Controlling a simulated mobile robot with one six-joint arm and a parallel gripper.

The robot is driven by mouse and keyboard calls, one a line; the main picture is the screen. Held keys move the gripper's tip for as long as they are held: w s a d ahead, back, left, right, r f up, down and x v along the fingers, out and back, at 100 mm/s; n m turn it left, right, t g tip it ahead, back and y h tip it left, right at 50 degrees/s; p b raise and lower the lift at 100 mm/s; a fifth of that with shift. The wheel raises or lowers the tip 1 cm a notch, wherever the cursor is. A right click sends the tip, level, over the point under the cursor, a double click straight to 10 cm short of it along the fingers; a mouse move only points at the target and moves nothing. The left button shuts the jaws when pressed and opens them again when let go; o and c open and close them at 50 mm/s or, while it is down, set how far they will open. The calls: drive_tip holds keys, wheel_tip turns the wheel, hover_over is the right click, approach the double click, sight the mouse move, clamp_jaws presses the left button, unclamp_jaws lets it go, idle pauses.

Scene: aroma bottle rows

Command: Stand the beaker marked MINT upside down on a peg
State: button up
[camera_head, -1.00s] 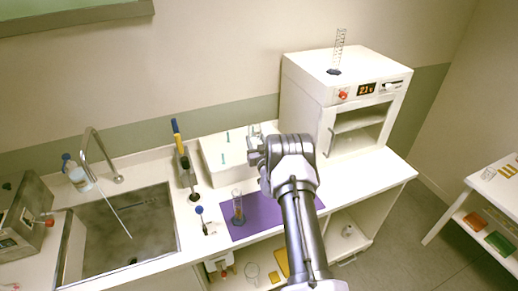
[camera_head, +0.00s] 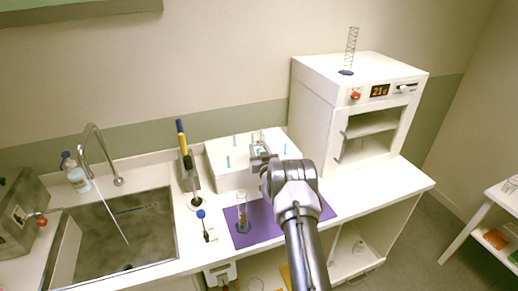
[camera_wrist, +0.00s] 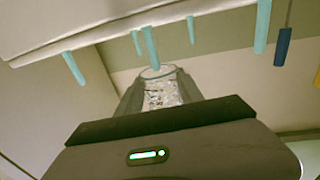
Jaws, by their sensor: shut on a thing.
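My gripper (camera_head: 262,152) is over the right part of the white peg board (camera_head: 218,172). In the wrist view, my gripper (camera_wrist: 160,98) is shut on a clear glass beaker (camera_wrist: 163,92). Its round rim faces the board and its pegs, which point down in this picture. The tip of one teal peg (camera_wrist: 150,45) overlaps the rim; I cannot tell whether it is inside the mouth. Another peg (camera_wrist: 75,68) is to the left and appears bare. No MINT mark is readable. In the head view the beaker is small and partly hidden by my gripper.
A glass cylinder (camera_head: 242,218) stands on the purple mat (camera_head: 262,222) in front of the board. A stand with blue and yellow tools (camera_head: 187,160) is left of the board. A white oven (camera_head: 318,110) is right, with the sink (camera_head: 120,235) far left.

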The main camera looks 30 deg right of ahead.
drive_tip(key=shift+f+b, duration=2)
drive_tip(key=shift+f, duration=0.75)
drive_tip(key=o, duration=1.4)
drive_tip(key=shift+o, duration=0.2)
drive_tip(key=p+v, duration=0.3)
drive_tip(key=v, duration=1.4)
drive_tip(key=shift+s, duration=0.25)
